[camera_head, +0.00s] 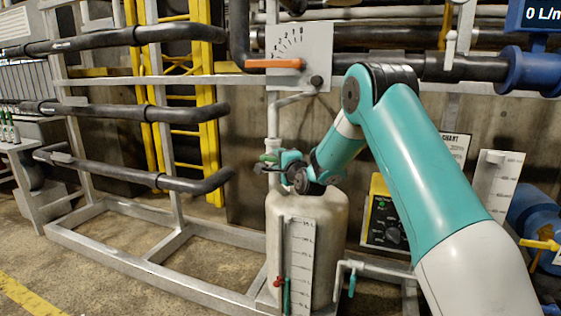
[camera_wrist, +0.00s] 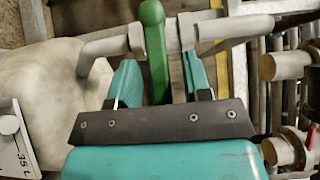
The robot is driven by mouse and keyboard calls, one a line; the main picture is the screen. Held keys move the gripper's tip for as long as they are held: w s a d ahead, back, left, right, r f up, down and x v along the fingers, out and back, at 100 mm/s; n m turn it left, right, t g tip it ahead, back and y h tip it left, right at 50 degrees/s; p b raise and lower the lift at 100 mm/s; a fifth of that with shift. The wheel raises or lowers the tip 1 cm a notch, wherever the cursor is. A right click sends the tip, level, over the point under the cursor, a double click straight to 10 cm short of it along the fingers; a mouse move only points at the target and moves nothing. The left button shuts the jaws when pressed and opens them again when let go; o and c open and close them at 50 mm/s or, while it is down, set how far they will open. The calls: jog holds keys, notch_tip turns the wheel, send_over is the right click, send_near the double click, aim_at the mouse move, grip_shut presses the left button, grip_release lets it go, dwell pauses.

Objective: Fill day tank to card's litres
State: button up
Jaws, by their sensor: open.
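The day tank (camera_head: 333,222) is a pale upright cylinder, centre right in the head view, partly behind my arm. A white litre scale (camera_head: 300,262) stands on its front; its level is too small to read. Above the tank a green-handled valve (camera_head: 269,157) sits on a pale pipe. My gripper (camera_head: 262,165) is at this valve. In the wrist view my gripper (camera_wrist: 158,75) is open, with its teal fingers on either side of the green lever (camera_wrist: 155,50). I cannot tell whether they touch it. A chart (camera_head: 456,148) on the wall is mostly hidden by my arm.
A dial plate (camera_head: 300,45) with an orange lever (camera_head: 273,64) hangs above the valve. A blue meter (camera_head: 541,14) reads 0 L/m, cut off. A yellow control box (camera_head: 384,218) stands right of the tank. Black pipes (camera_head: 130,182) jut out at left.

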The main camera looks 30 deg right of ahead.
grip_shut()
jog(key=shift+r, duration=0.1)
